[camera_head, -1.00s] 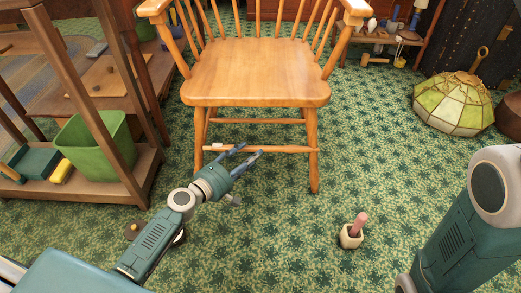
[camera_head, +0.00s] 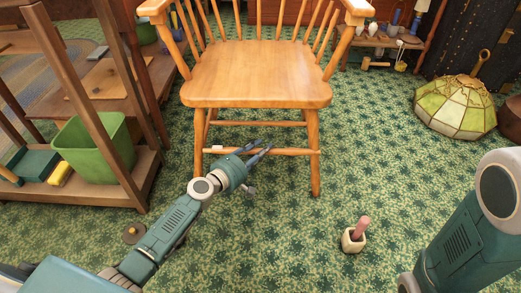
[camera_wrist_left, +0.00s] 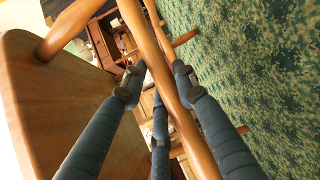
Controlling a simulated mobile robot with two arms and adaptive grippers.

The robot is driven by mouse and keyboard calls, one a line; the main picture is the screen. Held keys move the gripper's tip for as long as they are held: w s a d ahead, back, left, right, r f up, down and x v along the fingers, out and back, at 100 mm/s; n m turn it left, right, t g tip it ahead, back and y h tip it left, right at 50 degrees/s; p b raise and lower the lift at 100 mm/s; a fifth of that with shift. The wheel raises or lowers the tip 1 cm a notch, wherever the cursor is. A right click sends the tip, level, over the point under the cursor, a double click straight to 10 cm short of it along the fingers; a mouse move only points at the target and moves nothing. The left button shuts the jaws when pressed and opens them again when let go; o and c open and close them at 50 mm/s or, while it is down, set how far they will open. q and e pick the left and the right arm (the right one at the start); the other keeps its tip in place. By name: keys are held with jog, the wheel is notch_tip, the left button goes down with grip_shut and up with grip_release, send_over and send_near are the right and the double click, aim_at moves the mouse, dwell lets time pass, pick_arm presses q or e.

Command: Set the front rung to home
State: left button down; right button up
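The front rung (camera_head: 296,152) is a round wooden bar between the front legs of the wooden chair (camera_head: 255,75). A small pale piece (camera_head: 217,148) sits near its left end. My left gripper (camera_head: 263,149) is at the middle of the rung, partly covering it. In the left wrist view a long wooden bar, apparently the front rung (camera_wrist_left: 158,60), runs between the spread blue fingers of my left gripper (camera_wrist_left: 157,77). The fingers look apart; I cannot tell whether any touches it. My right arm shows at the right edge, its gripper out of frame.
A wooden shelf unit (camera_head: 148,165) with a green bin (camera_head: 97,148) stands at the left. A green glass lampshade (camera_head: 455,105) lies at the right. A small pale cup (camera_head: 352,241) stands on the carpet, front right. Carpet between them is free.

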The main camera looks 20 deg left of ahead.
pick_arm(q)
jog(key=shift+s+a+f+b, duration=0.1)
jog(key=shift+s+a+b, duration=0.15)
jog(key=shift+a, duration=0.35)
jog(key=shift+s+a+f+b, duration=0.1)
jog(key=shift+a+b, duration=0.2)
jog(key=shift+a, duration=0.3)
jog(key=c, duration=1.3)
grip_release()
jog(key=shift+a+r, duration=0.1)
jog(key=shift+a, duration=0.05)
jog(key=v, duration=1.2)
jog(key=shift+r, duration=0.1)
